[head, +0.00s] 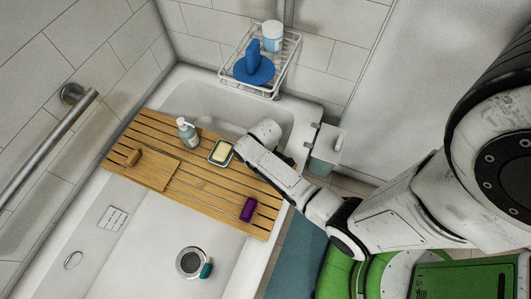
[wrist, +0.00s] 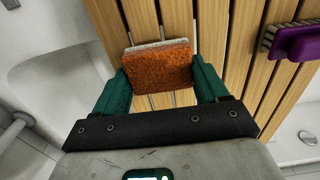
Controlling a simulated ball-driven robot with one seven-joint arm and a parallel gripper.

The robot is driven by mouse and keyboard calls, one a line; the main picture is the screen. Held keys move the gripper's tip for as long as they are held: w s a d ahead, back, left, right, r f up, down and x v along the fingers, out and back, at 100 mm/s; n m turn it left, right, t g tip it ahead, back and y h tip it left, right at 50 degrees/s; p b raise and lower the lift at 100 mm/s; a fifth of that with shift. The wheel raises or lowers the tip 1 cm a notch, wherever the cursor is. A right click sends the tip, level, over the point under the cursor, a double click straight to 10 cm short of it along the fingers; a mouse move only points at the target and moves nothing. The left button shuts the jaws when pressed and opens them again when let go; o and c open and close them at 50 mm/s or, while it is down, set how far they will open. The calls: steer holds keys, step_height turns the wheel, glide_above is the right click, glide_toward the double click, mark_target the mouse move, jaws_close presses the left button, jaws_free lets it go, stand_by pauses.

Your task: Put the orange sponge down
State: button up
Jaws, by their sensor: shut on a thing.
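The orange sponge (wrist: 158,70) shows in the wrist view, with a pale layer along its far edge. My gripper (wrist: 162,75) has its two green fingers shut on it, one at each side. The slatted wooden bath board (wrist: 225,30) lies beyond the sponge; I cannot tell whether they touch. In the head view my arm reaches over the right part of the board (head: 175,204). The sponge and fingertips are hidden there behind my arm.
On the board are a purple brush (head: 248,209), also in the wrist view (wrist: 297,42), a dish with a yellow bar (head: 220,152), a pump bottle (head: 187,133) and a small brown block (head: 133,157). A wire rack (head: 270,88) holds a blue item (head: 254,68) and white jar (head: 272,36).

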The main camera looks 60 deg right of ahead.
steer(key=shift+f, duration=0.4)
steer(key=shift+f, duration=0.1)
steer(key=shift+f, duration=0.15)
steer(key=o, duration=1)
step_height(320, 180, up, 12)
steer(key=p, duration=0.1)
steer(key=shift+m+t, duration=0.5)
steer(key=s+a+r, duration=0.2)
steer(key=a+r, duration=0.1)
steer(key=s+a+r, duration=0.6)
steer(key=shift+a+r, duration=0.2)
steer(key=shift+a, duration=0.1)
